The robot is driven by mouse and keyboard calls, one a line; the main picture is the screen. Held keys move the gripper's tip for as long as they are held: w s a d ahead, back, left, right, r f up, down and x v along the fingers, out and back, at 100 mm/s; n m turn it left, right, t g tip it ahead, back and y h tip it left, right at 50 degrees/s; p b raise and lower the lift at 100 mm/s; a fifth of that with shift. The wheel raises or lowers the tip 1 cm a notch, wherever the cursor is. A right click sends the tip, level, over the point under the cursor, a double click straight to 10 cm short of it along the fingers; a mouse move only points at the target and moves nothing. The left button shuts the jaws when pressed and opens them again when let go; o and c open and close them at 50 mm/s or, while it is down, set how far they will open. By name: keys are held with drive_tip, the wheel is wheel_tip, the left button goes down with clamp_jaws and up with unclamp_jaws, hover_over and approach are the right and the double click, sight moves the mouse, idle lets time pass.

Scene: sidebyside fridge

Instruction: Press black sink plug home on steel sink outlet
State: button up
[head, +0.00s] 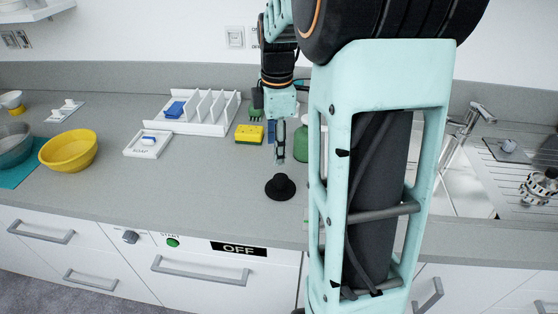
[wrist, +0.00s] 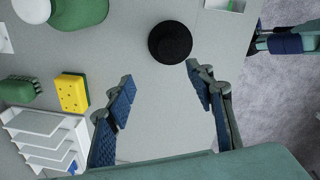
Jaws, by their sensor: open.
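The black sink plug (head: 280,187) stands on the grey worktop, left of my arm, with a wide round base and a narrower top. In the wrist view the plug (wrist: 170,42) shows as a dark disc just beyond my fingertips. My gripper (head: 280,157) is open and empty, above and a little behind the plug in the head view. Its spread fingers (wrist: 160,76) also show in the wrist view, apart from the plug. The steel sink (head: 462,190) is at the right, partly hidden behind my arm. Its outlet is not visible.
A yellow bowl (head: 68,151) is farther left. The tap (head: 462,130) rises by the sink. Worktop left of the plug is clear.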

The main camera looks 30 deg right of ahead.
sight(279, 178)
drive_tip(key=shift+n+g, duration=0.3)
drive_tip(key=shift+g, duration=0.1)
drive_tip(key=f, duration=0.2)
drive_tip(key=s+f, duration=0.1)
drive_tip(key=f, duration=0.2)
drive_tip(key=shift+s+f, duration=0.2)
drive_tip(key=shift+f, duration=0.1)
drive_tip(key=shift+d+f, duration=0.1)
drive_tip(key=shift+f, duration=2.65)
drive_tip(key=shift+c, duration=0.3)
drive_tip(key=c, duration=1.2)
drive_tip(key=shift+r, duration=0.1)
